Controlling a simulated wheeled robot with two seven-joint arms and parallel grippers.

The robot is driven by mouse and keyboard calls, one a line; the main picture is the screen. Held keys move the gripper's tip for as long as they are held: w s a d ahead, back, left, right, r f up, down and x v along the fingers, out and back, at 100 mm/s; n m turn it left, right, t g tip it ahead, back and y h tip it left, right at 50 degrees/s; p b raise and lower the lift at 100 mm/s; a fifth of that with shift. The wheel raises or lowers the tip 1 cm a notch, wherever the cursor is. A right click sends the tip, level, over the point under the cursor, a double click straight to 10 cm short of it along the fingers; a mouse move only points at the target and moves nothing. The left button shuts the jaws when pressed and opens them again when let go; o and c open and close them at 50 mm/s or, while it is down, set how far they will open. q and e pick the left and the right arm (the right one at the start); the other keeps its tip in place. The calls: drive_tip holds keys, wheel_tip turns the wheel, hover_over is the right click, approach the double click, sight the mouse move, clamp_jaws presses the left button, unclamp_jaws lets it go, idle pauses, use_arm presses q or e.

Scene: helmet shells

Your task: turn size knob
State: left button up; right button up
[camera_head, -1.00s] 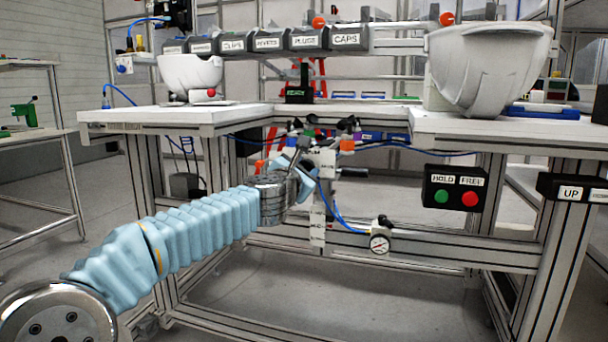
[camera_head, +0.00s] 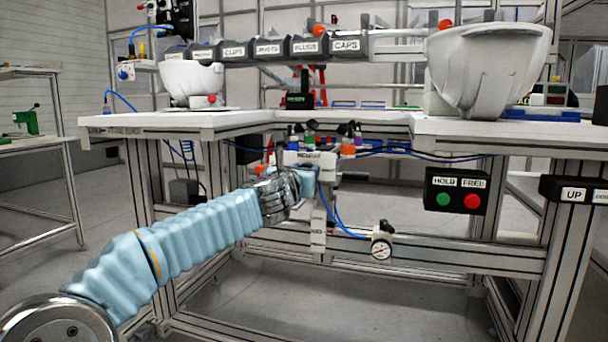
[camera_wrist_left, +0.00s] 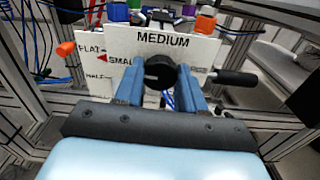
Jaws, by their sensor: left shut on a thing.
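The size knob (camera_wrist_left: 159,72) is a black round knob on a white panel (camera_wrist_left: 118,46) in the left wrist view. The panel reads MEDIUM above the knob and SMA... to its left; the label on the right is partly covered. A pale mark on the knob points left. My left gripper (camera_wrist_left: 160,80) is shut on the knob, with one blue finger on each side. In the head view my left gripper (camera_head: 300,178) reaches the fixture under the bench, and the knob is hidden there. My right gripper is not in view.
A black-handled lever (camera_wrist_left: 235,77) stands right of the knob. An orange knob (camera_wrist_left: 66,48) is at the left near the FLAT label. Coloured caps and blue hoses run above the panel. A pressure gauge (camera_head: 381,250) and HOLD/FREE box (camera_head: 456,190) are to the right.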

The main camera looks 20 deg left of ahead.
use_arm(q)
drive_tip(key=shift+f, duration=0.15)
drive_tip(key=o, duration=1.1)
drive_tip(key=shift+c, duration=0.2)
drive_tip(key=s+b, duration=0.1)
drive_tip(key=s, duration=1.2)
drive_tip(key=shift+s+a, duration=0.2)
drive_tip(key=shift+s, duration=0.15)
